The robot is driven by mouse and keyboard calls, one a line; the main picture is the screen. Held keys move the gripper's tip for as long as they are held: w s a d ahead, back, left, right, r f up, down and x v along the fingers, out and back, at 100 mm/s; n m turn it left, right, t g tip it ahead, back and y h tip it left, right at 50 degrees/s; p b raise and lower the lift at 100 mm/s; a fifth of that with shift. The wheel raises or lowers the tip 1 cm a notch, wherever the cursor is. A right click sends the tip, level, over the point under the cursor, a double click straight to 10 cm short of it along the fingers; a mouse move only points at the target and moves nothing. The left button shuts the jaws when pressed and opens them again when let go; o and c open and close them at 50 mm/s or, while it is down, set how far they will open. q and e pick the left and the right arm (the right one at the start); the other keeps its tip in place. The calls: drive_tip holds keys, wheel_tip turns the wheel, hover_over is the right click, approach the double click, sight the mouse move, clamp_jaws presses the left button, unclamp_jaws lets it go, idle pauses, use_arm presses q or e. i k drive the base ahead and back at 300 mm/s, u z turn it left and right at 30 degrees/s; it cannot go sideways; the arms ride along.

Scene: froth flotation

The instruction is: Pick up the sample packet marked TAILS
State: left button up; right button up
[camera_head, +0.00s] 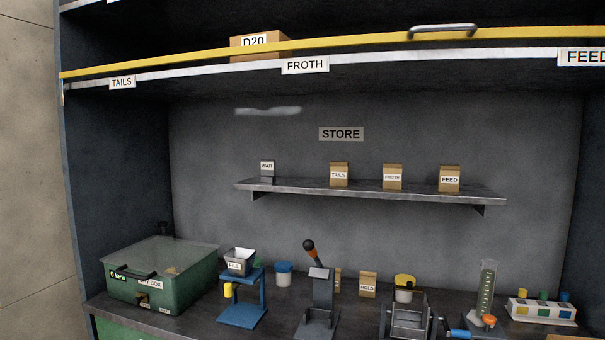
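The sample packet marked TAILS (339,174) is a small brown packet with a white label. It stands upright on the grey wall shelf (300,187) below the STORE sign, left of the middle. A packet marked FROTH (392,177) and one marked FEED (449,179) stand apart to its right on the same shelf. A dark holder with a WAIT label (267,172) stands to its left. Neither of my grippers is in view.
Below, the bench holds a green box (150,283), a blue stand (243,305), a lever device (319,295), a HOLD packet (368,284), a measuring cylinder (487,290) and a rack of coloured caps (541,310). A yellow rail (350,42) crosses above. The space before the shelf looks clear.

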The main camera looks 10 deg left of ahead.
sight(339, 170)
drive_tip(key=u, duration=0.55)
drive_tip(key=i, duration=0.65)
drive_tip(key=u, duration=0.2)
